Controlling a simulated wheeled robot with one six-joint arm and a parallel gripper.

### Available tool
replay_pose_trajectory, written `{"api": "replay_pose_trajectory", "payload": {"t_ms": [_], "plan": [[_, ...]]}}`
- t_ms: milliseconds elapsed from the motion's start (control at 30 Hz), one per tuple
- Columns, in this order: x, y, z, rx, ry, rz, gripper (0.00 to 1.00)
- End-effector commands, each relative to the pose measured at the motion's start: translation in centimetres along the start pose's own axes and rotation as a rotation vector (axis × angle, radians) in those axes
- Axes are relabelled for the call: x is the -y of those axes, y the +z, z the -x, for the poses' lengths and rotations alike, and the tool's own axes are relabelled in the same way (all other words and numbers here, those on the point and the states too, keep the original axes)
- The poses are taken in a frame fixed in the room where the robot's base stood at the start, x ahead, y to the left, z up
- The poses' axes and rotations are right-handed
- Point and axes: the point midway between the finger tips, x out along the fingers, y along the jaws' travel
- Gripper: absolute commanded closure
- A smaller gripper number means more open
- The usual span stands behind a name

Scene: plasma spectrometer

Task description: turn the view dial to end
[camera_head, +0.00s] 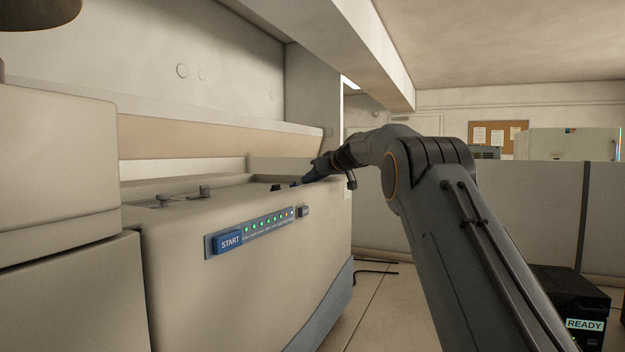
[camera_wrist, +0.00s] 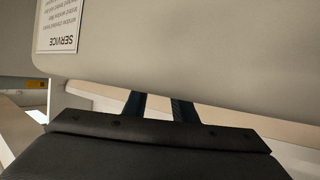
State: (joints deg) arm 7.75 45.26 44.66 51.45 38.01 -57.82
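My gripper (camera_head: 308,179) reaches over the far right end of the beige instrument's top in the head view. Small dark knobs (camera_head: 276,187) stand on that top just left of my fingertips. I cannot tell which part is the view dial, or whether the gripper touches it. In the wrist view, my two dark fingers (camera_wrist: 160,106) stand apart with a gap between them. Their tips are hidden behind the edge of a beige panel (camera_wrist: 200,50), so their grip is unclear.
The instrument front (camera_head: 230,290) carries a blue START button (camera_head: 230,241) and a row of green lights. An overhanging hood (camera_head: 220,140) is above the top. A SERVICE label (camera_wrist: 62,25) shows upside down. A black READY box (camera_head: 575,300) stands at right.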

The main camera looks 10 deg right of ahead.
Motion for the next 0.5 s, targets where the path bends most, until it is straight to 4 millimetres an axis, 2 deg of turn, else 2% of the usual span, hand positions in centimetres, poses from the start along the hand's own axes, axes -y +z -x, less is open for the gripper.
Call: {"api": "replay_pose_trajectory", "payload": {"t_ms": [500], "plan": [[0.46,-0.08,0.07,0.006,0.223,-0.092,0.98]]}}
